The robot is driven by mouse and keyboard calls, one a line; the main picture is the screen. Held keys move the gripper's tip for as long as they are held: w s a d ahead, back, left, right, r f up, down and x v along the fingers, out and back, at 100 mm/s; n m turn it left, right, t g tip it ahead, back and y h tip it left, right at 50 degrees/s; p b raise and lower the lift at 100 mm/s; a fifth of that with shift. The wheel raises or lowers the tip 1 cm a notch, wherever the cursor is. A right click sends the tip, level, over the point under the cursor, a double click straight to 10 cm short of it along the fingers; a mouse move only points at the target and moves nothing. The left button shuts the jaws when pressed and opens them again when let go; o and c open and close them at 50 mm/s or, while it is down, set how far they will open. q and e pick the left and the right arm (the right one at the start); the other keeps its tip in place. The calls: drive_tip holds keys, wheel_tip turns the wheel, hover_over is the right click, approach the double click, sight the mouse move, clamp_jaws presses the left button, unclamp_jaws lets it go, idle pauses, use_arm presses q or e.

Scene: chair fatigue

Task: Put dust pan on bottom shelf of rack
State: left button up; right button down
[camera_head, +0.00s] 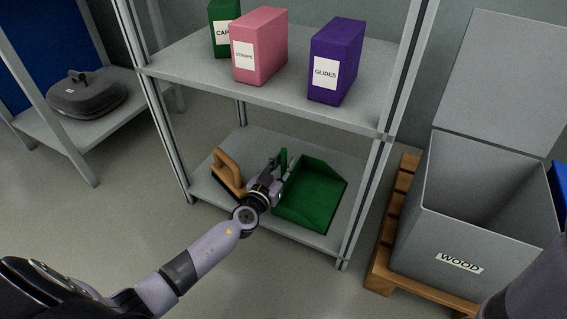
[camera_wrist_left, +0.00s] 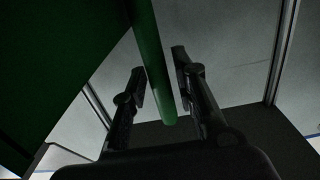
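The green dust pan (camera_head: 311,196) is at the bottom shelf (camera_head: 210,204) of the metal rack, on its right half, and appears to rest on it. Its handle (camera_head: 284,160) points toward the back left. My left gripper (camera_head: 279,172) is at the handle. In the left wrist view the green handle (camera_wrist_left: 155,60) passes between the two fingers (camera_wrist_left: 158,92), with a gap visible on each side, so the gripper looks open around it. The pan's green body (camera_wrist_left: 60,60) fills the upper left there. My right gripper is not in view.
A brush with a tan handle (camera_head: 228,168) stands on the bottom shelf, left of my gripper. The upper shelf (camera_head: 190,62) holds green, pink (camera_head: 260,45) and purple (camera_head: 338,60) boxes. A grey WOOD bin (camera_head: 450,225) on a pallet stands right of the rack.

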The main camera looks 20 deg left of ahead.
use_arm(q)
drive_tip(key=shift+o, duration=0.7)
drive_tip(key=shift+r+p, duration=0.3)
drive_tip(key=shift+p, duration=0.05)
drive_tip(key=s, duration=1.2)
drive_tip(key=shift+a, duration=0.2)
drive_tip(key=shift+f, duration=0.15)
